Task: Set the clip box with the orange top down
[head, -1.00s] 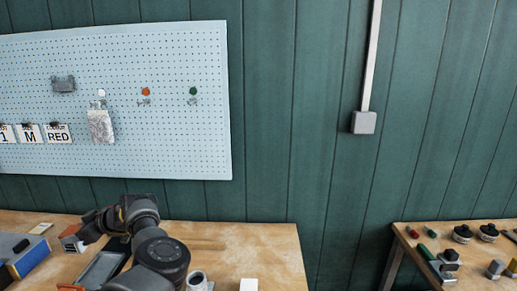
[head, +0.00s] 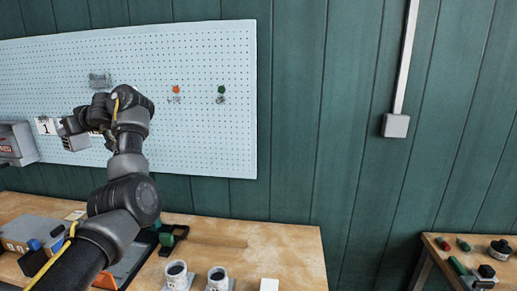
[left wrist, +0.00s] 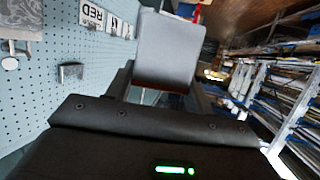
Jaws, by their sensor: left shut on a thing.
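My left gripper (head: 70,132) is raised in front of the pegboard (head: 205,60), high above the bench. It is shut on a light grey box (left wrist: 167,48), apparently the clip box, which sits between the dark fingers in the left wrist view. A thin reddish-brown edge shows on the box's side nearest the gripper. I cannot make out an orange top there. In the head view the held box (head: 76,143) shows only as a small pale piece at the gripper. My right gripper is not in view.
The wooden bench (head: 270,245) lies below, with its right part mostly clear. A grey box with red lettering (head: 14,145) is at the left edge. A second bench (head: 440,265) is at right.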

